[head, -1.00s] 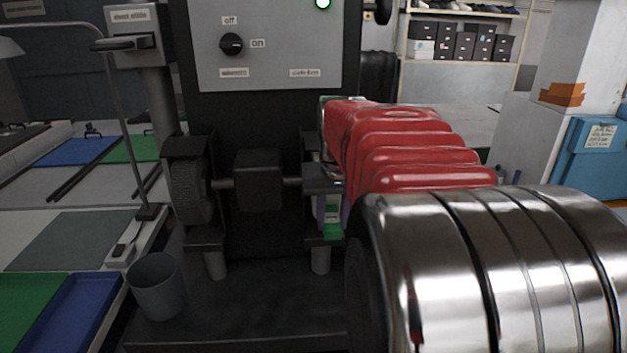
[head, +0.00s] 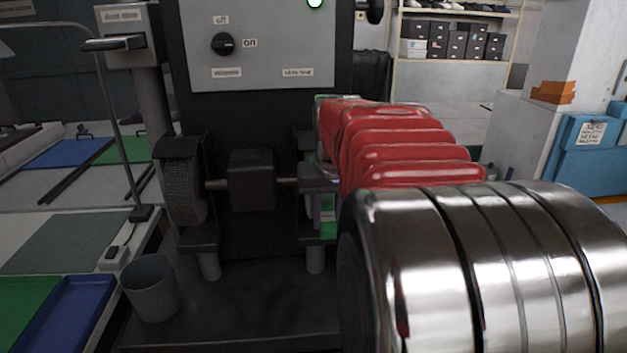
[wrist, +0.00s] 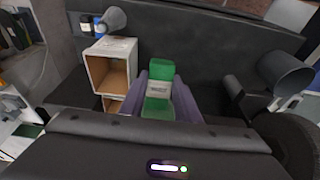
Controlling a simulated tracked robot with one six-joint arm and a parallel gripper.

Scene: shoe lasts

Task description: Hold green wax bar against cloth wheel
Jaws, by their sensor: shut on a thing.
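My gripper (wrist: 162,98) has purple jaws and is shut on the green wax bar (wrist: 161,72), which has a white label around its middle. In the head view, only a strip of the green bar (head: 328,228) shows beside a purple jaw (head: 317,212), under the right end of the machine's shaft. A dark, ridged wheel (head: 184,192) sits at the shaft's left end; I cannot tell whether it is cloth. My red-covered arm hides the right end of the shaft. No contact between bar and wheel is visible.
The machine's grey panel (head: 262,45) has an on/off knob (head: 222,43) and a lit green lamp (head: 315,3). A grey bin (head: 151,287) stands at the lower left. In the wrist view, an open box (wrist: 110,72) stands beside the jaws.

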